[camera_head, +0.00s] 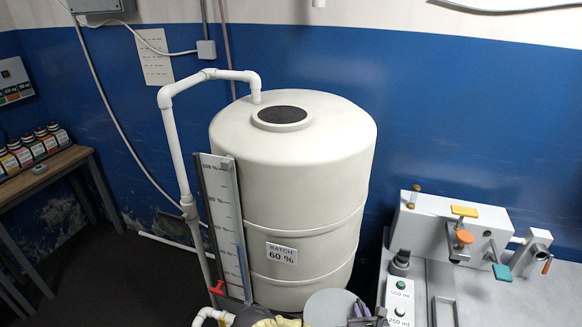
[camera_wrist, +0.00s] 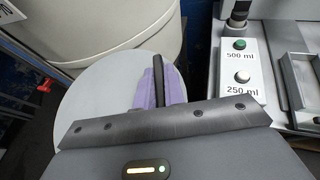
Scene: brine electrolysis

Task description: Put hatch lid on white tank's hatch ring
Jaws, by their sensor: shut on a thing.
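The white tank (camera_head: 295,190) stands upright in the middle of the head view. Its raised hatch ring (camera_head: 282,126) on top surrounds a dark opening with no lid on it. The round light grey hatch lid (camera_head: 328,305) is low in the head view, in front of the tank and well below the ring. In the wrist view the lid (camera_wrist: 90,98) lies beyond my gripper (camera_wrist: 158,88). The purple fingers are shut on the dark bar-like handle of the lid. The lid's near part is hidden behind my gripper's body.
A white pipe (camera_head: 172,130) bends over the tank top beside the ring. A level scale (camera_head: 225,215) stands at the tank's left front. A grey bench (camera_head: 535,295) with buttons and valves is at right. A table (camera_head: 45,172) with several bottles is at left.

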